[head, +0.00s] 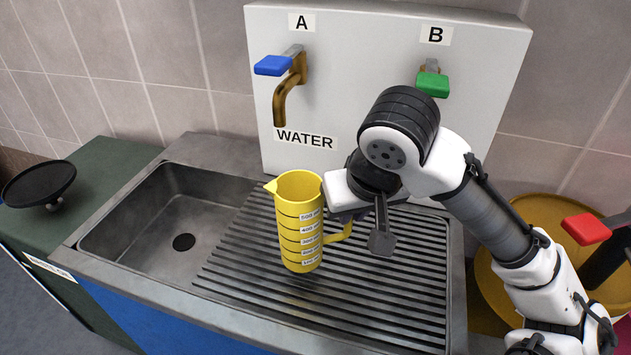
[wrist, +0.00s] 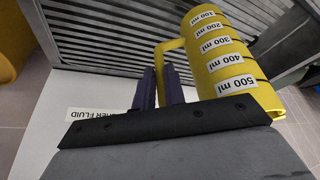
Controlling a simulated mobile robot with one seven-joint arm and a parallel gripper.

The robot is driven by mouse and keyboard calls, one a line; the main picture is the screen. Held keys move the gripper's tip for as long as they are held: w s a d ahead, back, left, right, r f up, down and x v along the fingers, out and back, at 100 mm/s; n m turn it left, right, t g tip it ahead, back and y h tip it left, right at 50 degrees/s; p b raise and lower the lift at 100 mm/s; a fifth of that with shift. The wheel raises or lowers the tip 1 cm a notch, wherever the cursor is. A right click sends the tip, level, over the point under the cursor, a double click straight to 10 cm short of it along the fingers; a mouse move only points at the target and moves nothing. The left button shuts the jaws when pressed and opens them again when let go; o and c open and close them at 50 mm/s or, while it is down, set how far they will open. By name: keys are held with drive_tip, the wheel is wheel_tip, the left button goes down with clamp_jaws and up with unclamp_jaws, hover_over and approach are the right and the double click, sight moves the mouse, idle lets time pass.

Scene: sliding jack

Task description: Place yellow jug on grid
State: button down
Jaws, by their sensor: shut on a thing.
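The yellow jug (head: 299,235), marked with black lines and ml labels, is upright over the left part of the ribbed metal grid (head: 372,300). I cannot tell whether its base touches the grid. My gripper (head: 345,215) is to the right of the jug, shut on its handle. In the wrist view, the two dark fingers (wrist: 158,88) are on either side of the jug's handle (wrist: 166,55), and the jug body (wrist: 220,55) is at the right. The wrist view also shows the grid (wrist: 115,38) beyond the handle.
The sink basin (head: 165,215) is empty, left of the grid. Tap A (head: 285,85), with a blue handle and the WATER label, is on the back panel (head: 370,60). Tap B's green handle (head: 433,84) shows; my arm hides what is below. A black pan (head: 38,183) is far left.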

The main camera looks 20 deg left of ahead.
drive_tip(key=w+a+f+p, duration=0.2)
drive_tip(key=w+a, duration=0.5)
drive_tip(key=w, duration=0.4)
drive_tip(key=shift+p+x, duration=0.3)
drive_tip(key=shift+x, duration=0.5)
drive_tip(key=shift+w+d, duration=0.1)
drive_tip(key=shift+f, duration=0.2)
drive_tip(key=c, duration=1.5)
unclamp_jaws()
drive_tip(key=shift+o, duration=0.2)
